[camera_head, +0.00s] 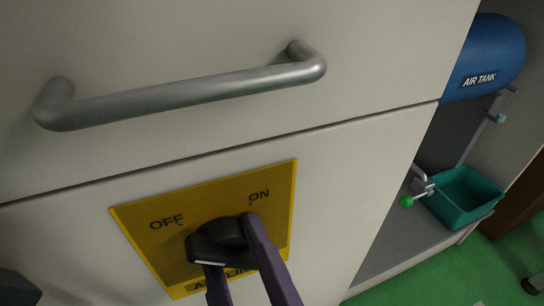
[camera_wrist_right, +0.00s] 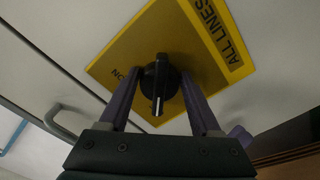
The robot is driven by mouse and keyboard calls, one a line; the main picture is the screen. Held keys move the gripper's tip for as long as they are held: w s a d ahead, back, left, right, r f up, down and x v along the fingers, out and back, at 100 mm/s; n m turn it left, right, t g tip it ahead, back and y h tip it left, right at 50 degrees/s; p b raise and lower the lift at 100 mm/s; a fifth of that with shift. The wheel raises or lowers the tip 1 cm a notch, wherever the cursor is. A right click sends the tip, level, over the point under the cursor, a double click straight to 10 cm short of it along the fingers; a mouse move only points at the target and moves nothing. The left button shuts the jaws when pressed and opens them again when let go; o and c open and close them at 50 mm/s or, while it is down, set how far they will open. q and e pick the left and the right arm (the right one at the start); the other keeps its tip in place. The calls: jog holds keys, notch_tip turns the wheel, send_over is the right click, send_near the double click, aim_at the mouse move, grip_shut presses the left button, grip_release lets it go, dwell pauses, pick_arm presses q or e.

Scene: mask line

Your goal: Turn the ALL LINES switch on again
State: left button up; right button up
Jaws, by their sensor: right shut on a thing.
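The ALL LINES switch is a black rotary knob (camera_head: 218,232) on a yellow plate (camera_head: 138,221), with OFF at upper left and ON at upper right. In the right wrist view the knob (camera_wrist_right: 158,96) carries a white line pointing down the picture, away from the ON label and seemingly to the OFF side. The OFF label is not visible there. My right gripper (camera_head: 231,240) has its two purple fingers on opposite sides of the knob, shut on it; they also show in the right wrist view (camera_wrist_right: 162,78).
A grey bar handle (camera_head: 190,96) crosses the panel above the plate. At right are a blue air tank (camera_head: 492,55), a green-tipped lever (camera_head: 408,201) and a teal bin (camera_head: 465,200) on a grey shelf. Green floor lies below.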

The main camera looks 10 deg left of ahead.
jog(key=shift+m, duration=0.3)
jog(key=m+p, duration=0.1)
jog(key=m, duration=0.1)
jog(key=shift+m, duration=0.4)
jog(key=m, duration=0.2)
jog(key=m+p, duration=0.1)
jog(key=m, duration=0.2)
jog(key=shift+s+a+f, duration=0.1)
jog(key=shift+s+a, duration=0.05)
jog(key=shift+a, duration=0.05)
jog(key=m, duration=0.5)
jog(key=shift+s+a, duration=0.1)
jog(key=shift+a, duration=0.05)
jog(key=shift+s+a+m, duration=0.1)
jog(key=shift+m, duration=2.1)
jog(key=o, duration=1.4)
jog(key=shift+c, duration=0.2)
